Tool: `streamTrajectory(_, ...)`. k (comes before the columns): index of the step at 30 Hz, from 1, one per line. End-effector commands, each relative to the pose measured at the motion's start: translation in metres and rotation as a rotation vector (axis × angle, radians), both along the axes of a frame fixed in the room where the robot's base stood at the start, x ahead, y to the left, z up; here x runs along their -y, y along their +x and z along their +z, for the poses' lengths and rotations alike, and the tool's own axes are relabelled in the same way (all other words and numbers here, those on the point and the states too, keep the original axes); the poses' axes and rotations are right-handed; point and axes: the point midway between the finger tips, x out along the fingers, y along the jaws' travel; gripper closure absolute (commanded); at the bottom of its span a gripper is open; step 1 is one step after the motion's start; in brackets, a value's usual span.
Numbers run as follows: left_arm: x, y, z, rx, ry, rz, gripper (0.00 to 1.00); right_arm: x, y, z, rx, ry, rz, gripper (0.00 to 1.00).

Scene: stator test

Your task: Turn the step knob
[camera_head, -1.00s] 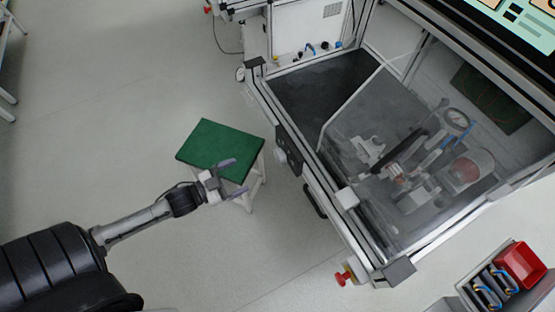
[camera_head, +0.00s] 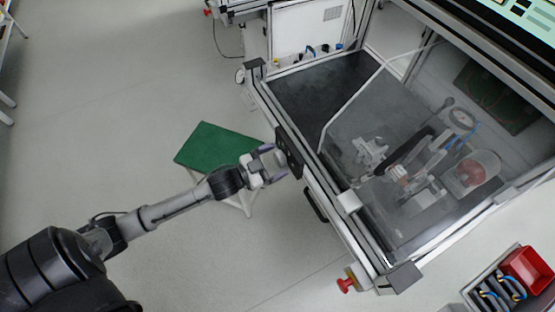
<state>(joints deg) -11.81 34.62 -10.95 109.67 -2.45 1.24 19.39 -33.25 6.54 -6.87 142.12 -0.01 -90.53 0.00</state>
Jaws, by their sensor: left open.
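A black control panel (camera_head: 291,150) is on the front edge of the test bench. The pale round step knob (camera_head: 280,158) sticks out of the panel toward the left and is partly hidden by my gripper. My left gripper (camera_head: 274,161) is open, with one purple-tipped finger on each side of the knob. I cannot tell whether the fingers touch it. My right gripper is not in view.
The test bench (camera_head: 330,185) has a clear cover over a stator fixture (camera_head: 410,165). A green-topped stool (camera_head: 215,146) stands below my left arm. A red emergency button (camera_head: 346,285) is on the bench's near corner. A red bin (camera_head: 525,268) is at lower right.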

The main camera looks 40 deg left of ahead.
Motion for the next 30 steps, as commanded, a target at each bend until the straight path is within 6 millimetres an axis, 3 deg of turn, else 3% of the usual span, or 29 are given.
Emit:
streamTrajectory(15,0.0035,0.0085,-0.0001,-0.001,0.0,0.0,0.17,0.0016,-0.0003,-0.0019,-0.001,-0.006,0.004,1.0)
streamTrajectory(30,0.0035,0.0083,0.0,0.0,-0.001,0.0,0.65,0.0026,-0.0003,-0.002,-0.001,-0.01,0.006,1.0)
